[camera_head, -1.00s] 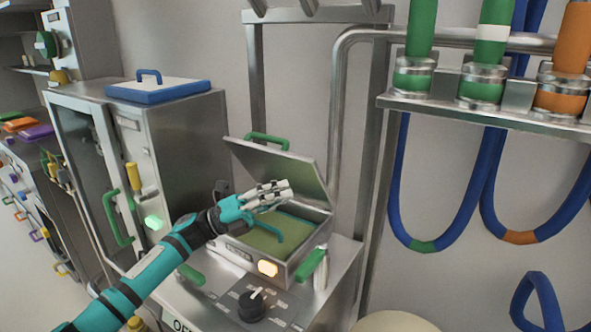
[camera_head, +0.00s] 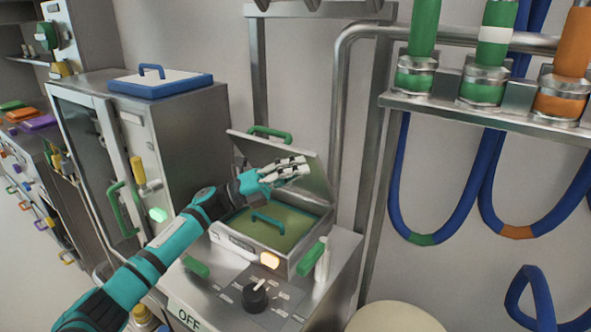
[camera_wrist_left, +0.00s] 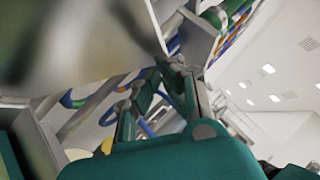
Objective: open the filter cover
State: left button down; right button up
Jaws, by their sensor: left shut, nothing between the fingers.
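The filter cover (camera_head: 262,155) is a grey metal lid with a green handle (camera_head: 268,132) on its far side. It stands tilted up on the filter box (camera_head: 262,246), and the box is open. A green filter with a teal handle (camera_head: 268,223) lies inside. My left gripper (camera_head: 303,169) is shut and empty, above the box opening and in front of the raised lid's inner face. I cannot tell whether it touches the lid. My right gripper is not in view.
Green latches (camera_head: 196,267) and (camera_head: 312,257) flank the box front. A dial (camera_head: 255,295) sits on the console below. A metal cabinet (camera_head: 190,145) with a blue-rimmed lid (camera_head: 160,84) stands left. Pipes and blue hoses (camera_head: 395,190) hang at right.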

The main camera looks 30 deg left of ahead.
aim_at(304, 151)
pick_arm(q)
jog(key=shift+n+y, duration=0.8)
jog(key=shift+n, duration=0.1)
jog(key=w+r+p, duration=0.3)
jog(key=shift+r+p, duration=0.3)
jog(key=shift+p, duration=0.05)
jog(key=w+n+p, duration=0.1)
jog(key=w+r+y+p, duration=0.1)
jog(key=w+p, duration=0.1)
jog(key=w+r+n+p, duration=0.1)
jog(key=w, duration=0.1)
jog(key=shift+w+d+n+g+y+p, duration=0.1)
jog(key=shift+d+n+g+y+p, duration=0.2)
jog(key=shift+p, duration=0.05)
jog(key=shift+w+f+n+y+p, duration=0.15)
jog(key=shift+w+n+y+p, duration=0.15)
jog(key=shift+w+y+p, duration=0.35)
jog(key=shift+w+g+h, duration=0.15)
jog(key=shift+g+h, duration=0.1)
jog(key=shift+g, duration=0.05)
jog(key=shift+f, duration=0.1)
